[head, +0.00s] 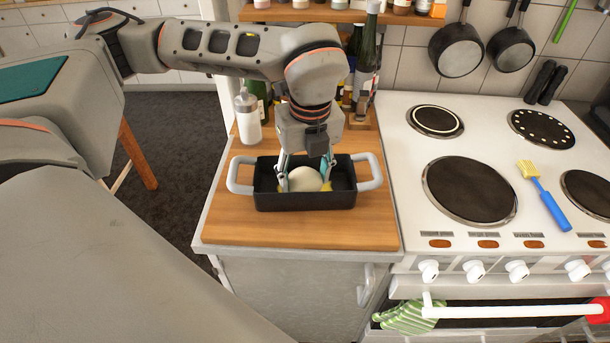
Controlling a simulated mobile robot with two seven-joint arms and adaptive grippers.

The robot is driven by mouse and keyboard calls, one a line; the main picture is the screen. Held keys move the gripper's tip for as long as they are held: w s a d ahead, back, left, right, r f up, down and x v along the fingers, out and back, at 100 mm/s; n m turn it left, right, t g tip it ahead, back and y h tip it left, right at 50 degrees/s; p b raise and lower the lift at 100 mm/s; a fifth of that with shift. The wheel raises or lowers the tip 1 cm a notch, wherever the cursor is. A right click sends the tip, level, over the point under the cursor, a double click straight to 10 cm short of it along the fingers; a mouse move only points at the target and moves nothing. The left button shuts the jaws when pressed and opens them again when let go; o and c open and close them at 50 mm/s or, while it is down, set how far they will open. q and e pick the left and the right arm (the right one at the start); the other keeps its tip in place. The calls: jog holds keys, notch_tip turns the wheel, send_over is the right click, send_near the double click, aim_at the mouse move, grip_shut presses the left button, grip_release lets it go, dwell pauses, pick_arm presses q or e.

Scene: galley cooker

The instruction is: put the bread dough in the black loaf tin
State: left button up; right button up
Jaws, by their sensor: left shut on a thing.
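The black loaf tin (312,201), with light grey handles at both ends, sits on the wooden worktop left of the cooker. The pale round bread dough (304,179) is at the tin, between the fingers of my left gripper (305,184). That gripper points down from above and is shut on the dough, with its fingertips within the tin's outline. The tin's front wall hides the dough's underside, so I cannot tell whether it touches the tin's floor. Something yellow shows beside the fingertips. My right gripper is not in view.
A white squeeze bottle (248,114) and dark bottles (365,62) stand behind the tin. The white cooker (410,180) is to the right, with a blue-handled brush (544,195) on it. Pans (457,50) hang on the wall. The worktop in front of the tin is clear.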

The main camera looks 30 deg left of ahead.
aim_at(308, 181)
pick_arm(q)
jog(key=shift+f, duration=0.35)
jog(key=o, duration=1.2)
jog(key=shift+o, duration=0.2)
jog(key=shift+r, duration=0.1)
notch_tip(308, 181, up, 12)
jog(key=d, duration=0.1)
jog(key=shift+s, duration=0.45)
jog(key=shift+d+r, duration=0.1)
